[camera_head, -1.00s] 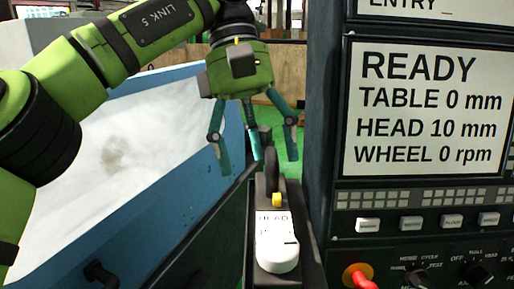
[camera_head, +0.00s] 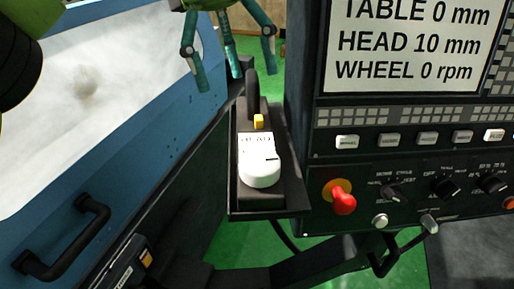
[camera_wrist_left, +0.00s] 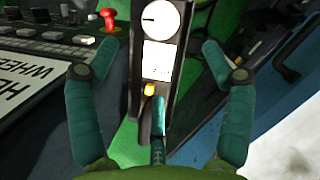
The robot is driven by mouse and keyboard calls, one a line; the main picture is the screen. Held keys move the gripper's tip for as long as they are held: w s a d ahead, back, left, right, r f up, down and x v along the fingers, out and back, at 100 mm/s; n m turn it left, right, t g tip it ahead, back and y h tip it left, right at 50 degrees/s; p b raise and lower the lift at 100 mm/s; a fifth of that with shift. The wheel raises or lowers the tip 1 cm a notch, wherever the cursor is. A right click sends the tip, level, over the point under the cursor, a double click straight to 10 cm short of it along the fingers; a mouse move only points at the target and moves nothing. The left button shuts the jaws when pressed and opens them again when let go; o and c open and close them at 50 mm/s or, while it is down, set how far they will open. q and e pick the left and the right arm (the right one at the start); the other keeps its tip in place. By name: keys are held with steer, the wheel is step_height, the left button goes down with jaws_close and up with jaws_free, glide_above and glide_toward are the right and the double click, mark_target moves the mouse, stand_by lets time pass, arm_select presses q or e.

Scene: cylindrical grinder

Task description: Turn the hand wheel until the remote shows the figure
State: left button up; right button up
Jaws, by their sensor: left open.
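The remote (camera_head: 273,193) is a dark slab on a narrow dark shelf, with a white display panel (camera_head: 256,141) reading HEAD; a line below is too small to read. The hand wheel (camera_head: 259,176) seems to be the white round dial with a black mark at its near end. In the left wrist view, the dial (camera_wrist_left: 161,20) is at the top and the display (camera_wrist_left: 157,60) below it. My left gripper (camera_head: 237,74) is open and empty, beyond the remote's far end. In that wrist view its fingers (camera_wrist_left: 158,82) are spread around the remote's far part. My right gripper is out of view.
A yellow knob (camera_head: 259,122) and a dark upright piece (camera_head: 252,90) stand at the remote's far end. The control panel, with a red button (camera_head: 343,202) and screen (camera_head: 410,40) reading HEAD 10 mm, is on the right. The machine's blue door (camera_head: 150,130) is on the left.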

arm_select(q)
steer(key=n+t+y, duration=0.1)
steer(key=n+t, duration=0.2)
steer(key=n, duration=0.7)
glide_above(259, 160)
steer(key=a, duration=0.2)
step_height(259, 160, down, 5)
steer(key=shift+w+a+f+p, duration=0.1)
steer(key=shift+p, duration=0.3)
steer(key=n, duration=0.2)
steer(key=s+n+t, duration=0.1)
steer(key=shift+s+f+n, duration=0.1)
steer(key=shift+n, duration=0.3)
steer(key=f+n+p, duration=0.1)
steer(key=d+f+n+t+h+p, duration=0.1)
steer(key=f+n, duration=0.1)
steer(key=f+n+t+p, duration=0.1)
steer(key=f, duration=0.1)
steer(key=shift+w+d+f+n+h, duration=0.1)
steer(key=shift+w+d+n+h, duration=0.2)
steer(key=shift+d+n, duration=0.1)
steer(key=shift+d+f+t, duration=0.15)
steer(key=shift+f+t, duration=0.15)
steer(key=shift+f, duration=0.15)
steer(key=c, duration=1.1)
